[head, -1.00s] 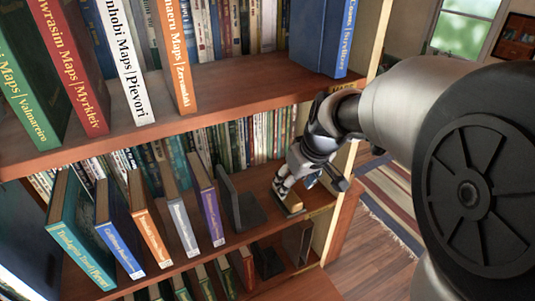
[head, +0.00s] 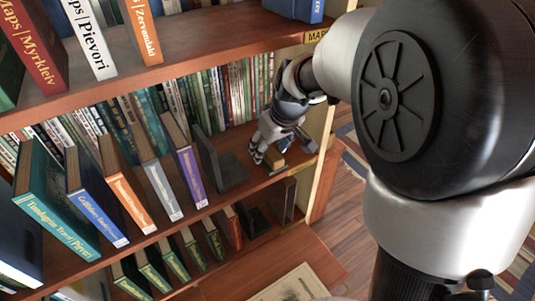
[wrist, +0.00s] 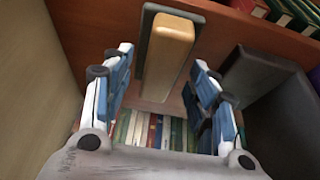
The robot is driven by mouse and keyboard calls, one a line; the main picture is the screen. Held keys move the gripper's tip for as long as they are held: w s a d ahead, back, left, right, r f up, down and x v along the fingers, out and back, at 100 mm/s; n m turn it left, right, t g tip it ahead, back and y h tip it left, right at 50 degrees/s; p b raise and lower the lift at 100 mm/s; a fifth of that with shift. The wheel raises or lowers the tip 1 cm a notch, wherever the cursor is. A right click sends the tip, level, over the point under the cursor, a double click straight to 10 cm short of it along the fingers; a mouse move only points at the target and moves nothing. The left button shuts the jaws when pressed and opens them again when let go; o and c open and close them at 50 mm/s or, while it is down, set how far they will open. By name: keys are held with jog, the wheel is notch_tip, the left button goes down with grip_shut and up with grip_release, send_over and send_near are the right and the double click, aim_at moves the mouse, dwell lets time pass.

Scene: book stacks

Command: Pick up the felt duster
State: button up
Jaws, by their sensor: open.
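The felt duster (wrist: 168,48) is a block with a pale wooden top and a dark grey base. In the wrist view it lies on the shelf board, near the front edge, between the open fingers of my gripper (wrist: 163,90) and beyond their tips. The fingers stand apart on its left and right, with no clear contact. In the head view my gripper (head: 272,155) points down at the right end of the middle shelf, and the duster (head: 278,158) shows only partly behind the fingers.
A dark metal bookend (head: 221,165) stands left of my gripper, and it also shows at right in the wrist view (wrist: 262,85). The shelf's side panel (head: 318,135) is close on the right. Books fill the shelf back, and the upper shelf (head: 180,62) hangs above.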

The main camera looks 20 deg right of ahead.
jog(key=shift+f, duration=0.15)
jog(key=shift+c, duration=0.3)
jog(key=c, duration=1.1)
